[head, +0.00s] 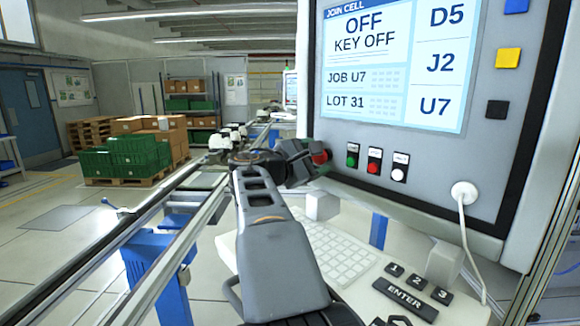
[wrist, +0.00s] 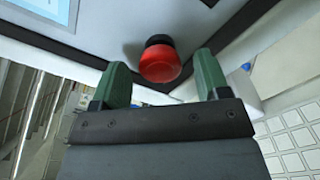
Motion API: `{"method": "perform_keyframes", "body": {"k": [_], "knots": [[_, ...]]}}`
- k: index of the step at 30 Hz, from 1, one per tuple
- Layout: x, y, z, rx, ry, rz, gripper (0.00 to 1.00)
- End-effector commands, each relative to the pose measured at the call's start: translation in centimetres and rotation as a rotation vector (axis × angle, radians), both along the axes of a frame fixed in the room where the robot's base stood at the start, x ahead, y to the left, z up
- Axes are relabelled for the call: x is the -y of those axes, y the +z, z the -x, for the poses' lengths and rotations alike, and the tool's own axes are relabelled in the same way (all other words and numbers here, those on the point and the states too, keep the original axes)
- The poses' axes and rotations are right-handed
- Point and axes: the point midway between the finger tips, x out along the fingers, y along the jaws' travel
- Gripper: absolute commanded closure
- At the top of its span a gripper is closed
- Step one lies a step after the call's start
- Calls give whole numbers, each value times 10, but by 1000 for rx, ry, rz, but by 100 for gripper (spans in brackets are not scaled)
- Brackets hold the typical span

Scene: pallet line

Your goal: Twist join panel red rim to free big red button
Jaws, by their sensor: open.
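The big red button (wrist: 160,62) sits on a black collar on the underside-left part of the join panel (head: 430,150). In the head view the red button (head: 320,157) shows just right of my gripper (head: 308,165), partly hidden by it. In the wrist view my gripper (wrist: 157,80) is open, with one green finger on each side of the red button. The button lies between and slightly beyond the fingertips, and I see gaps on both sides. The panel screen reads OFF, KEY OFF.
Green, red and white small buttons (head: 375,160) sit right of the red button. A white keyboard (head: 325,250) and an ENTER key block (head: 405,292) lie below. A white cable plug (head: 463,194) is on the panel. Conveyor rails (head: 130,240) run at left.

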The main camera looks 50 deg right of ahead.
Motion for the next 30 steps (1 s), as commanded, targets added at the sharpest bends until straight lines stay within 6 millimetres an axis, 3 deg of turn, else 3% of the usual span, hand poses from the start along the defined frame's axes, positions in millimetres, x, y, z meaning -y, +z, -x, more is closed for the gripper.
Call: {"method": "perform_keyframes", "body": {"k": [9, 15, 21, 30], "knots": [[-65, -3, -15, 0, 6, -2, 31], [-96, -1, -21, 0, 4, -1, 31], [-112, -1, -25, 0, 1, -1, 31], [-115, 0, -25, -1, -1, -1, 31]]}}
